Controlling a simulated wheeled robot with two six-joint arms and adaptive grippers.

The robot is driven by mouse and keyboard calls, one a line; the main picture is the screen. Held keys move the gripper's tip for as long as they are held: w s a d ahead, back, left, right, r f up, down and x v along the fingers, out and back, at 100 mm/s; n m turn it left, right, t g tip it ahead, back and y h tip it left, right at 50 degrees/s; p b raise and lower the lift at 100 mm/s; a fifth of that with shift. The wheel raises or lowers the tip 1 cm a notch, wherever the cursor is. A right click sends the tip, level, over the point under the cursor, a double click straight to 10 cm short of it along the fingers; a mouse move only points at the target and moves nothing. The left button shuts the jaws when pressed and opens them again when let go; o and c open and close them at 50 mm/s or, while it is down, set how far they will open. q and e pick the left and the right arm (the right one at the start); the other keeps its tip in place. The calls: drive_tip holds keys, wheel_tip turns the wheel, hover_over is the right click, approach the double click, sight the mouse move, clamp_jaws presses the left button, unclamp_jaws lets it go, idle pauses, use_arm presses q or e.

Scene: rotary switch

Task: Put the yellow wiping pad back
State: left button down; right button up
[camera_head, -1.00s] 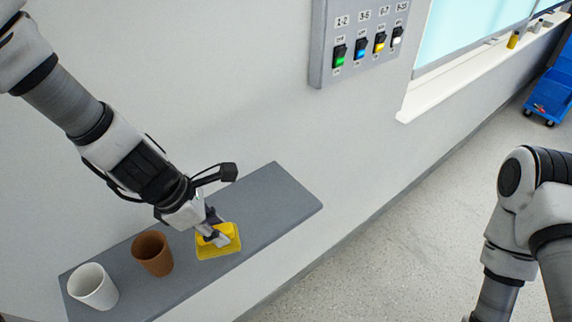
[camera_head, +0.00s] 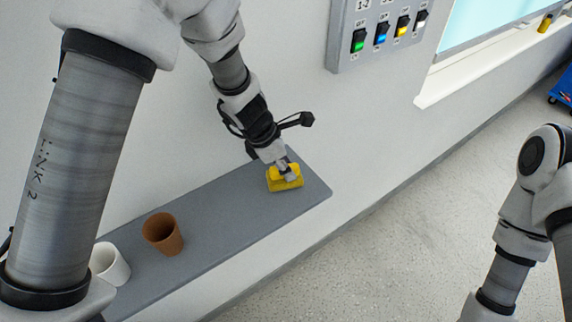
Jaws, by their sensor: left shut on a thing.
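The yellow wiping pad (camera_head: 285,180) is at the right end of the grey wall shelf (camera_head: 222,222). My left gripper (camera_head: 288,172) comes down on it from above and is shut on its upper part. Whether the pad's underside touches the shelf or hangs just above it, I cannot tell. My right arm shows at the right edge of the view, but its gripper is out of the picture.
A brown cup (camera_head: 162,234) and a white cup (camera_head: 110,264) stand on the shelf's left part, the white one partly behind my arm. The shelf between brown cup and pad is clear. A switch panel (camera_head: 385,30) is on the wall above.

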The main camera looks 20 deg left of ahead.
sight(269, 177)
use_arm(q)
drive_tip(key=shift+f, duration=0.3)
drive_tip(key=shift+w+f, duration=0.15)
drive_tip(key=shift+w, duration=0.15)
drive_tip(key=c, duration=1.2)
unclamp_jaws()
drive_tip(key=shift+o, duration=1.3)
drive_tip(key=shift+s, duration=0.15)
drive_tip(key=shift+r, duration=0.35)
drive_tip(key=p+v, duration=0.2)
drive_tip(key=v, duration=0.9)
drive_tip(key=shift+a+r+p, duration=0.2)
drive_tip(key=shift+p, duration=0.1)
use_arm(e)
drive_tip(key=shift+w+r, duration=0.2)
drive_tip(key=shift+r, duration=1)
